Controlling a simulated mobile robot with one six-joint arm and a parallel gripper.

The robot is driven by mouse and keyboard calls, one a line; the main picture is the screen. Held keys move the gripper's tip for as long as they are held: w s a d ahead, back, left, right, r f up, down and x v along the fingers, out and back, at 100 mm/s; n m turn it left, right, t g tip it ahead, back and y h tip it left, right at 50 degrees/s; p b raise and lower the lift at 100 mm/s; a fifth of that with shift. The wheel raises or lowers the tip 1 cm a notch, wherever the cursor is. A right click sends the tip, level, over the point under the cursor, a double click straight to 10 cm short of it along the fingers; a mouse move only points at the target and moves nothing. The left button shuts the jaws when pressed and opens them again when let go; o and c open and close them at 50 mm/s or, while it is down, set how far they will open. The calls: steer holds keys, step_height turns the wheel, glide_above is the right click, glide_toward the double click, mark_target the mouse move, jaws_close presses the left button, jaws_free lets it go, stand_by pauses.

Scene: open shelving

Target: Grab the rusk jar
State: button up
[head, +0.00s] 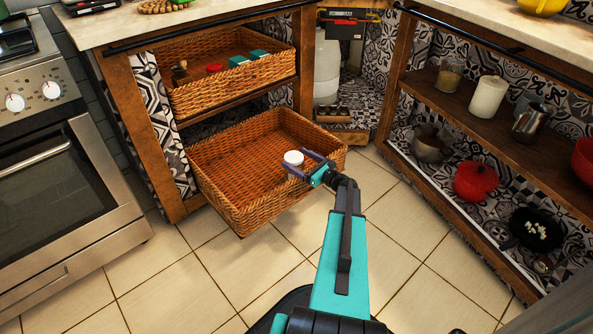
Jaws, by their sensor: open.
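A small round item with a white top (293,158), which looks like the lid of the rusk jar, is at the right side of the lower wicker basket (232,215). No label on it is readable, and its lower part is hidden. My gripper (298,162) reaches over the basket's right side with its two dark fingers apart. The fingertips are at the white top, one on its near side and one on its right. I cannot tell whether they touch it. Nothing is held.
The lower basket sticks out from the shelf and is otherwise empty. An upper basket (230,95) with several small items sits above it. The right shelf (470,115) holds a white canister (487,98), a metal pitcher (530,122) and a red pot (475,181). Tiled floor (390,240) is clear.

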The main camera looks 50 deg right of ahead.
stand_by(0.3)
steer(key=c, duration=2)
steer(key=shift+c, duration=0.2)
steer(key=shift+r, duration=0.2)
step_height(320, 180, up, 10)
steer(key=p, duration=0.3)
steer(key=shift+f+p, duration=0.15)
steer(key=shift+p, duration=0.15)
